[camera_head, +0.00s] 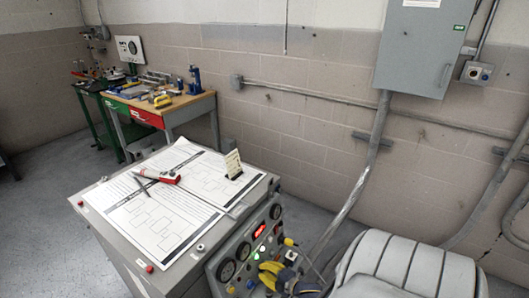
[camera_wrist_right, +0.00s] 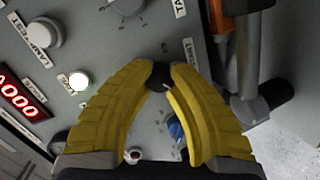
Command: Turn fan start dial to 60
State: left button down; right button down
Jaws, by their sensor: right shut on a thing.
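The front control panel (camera_head: 240,259) of the grey cabinet carries gauges, a red display, a green light and knobs. My right gripper (camera_head: 268,272), with yellow fingers, is at the lower right of this panel. In the right wrist view its fingertips (camera_wrist_right: 160,76) are shut on a small black dial knob (camera_wrist_right: 157,77), partly hidden between them. A label beside it seems to end in "START", but it is only partly readable. The dial's scale and pointer setting cannot be read. My left gripper is not in view.
Papers (camera_head: 160,215) cover the cabinet top.

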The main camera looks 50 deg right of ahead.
jog(key=shift+w+r, duration=0.15)
jog(key=shift+r, duration=0.05)
jog(key=c, duration=1.1)
grip_release()
jog(key=shift+f, duration=0.1)
jog(key=v, duration=1.2)
jog(key=shift+a, duration=0.1)
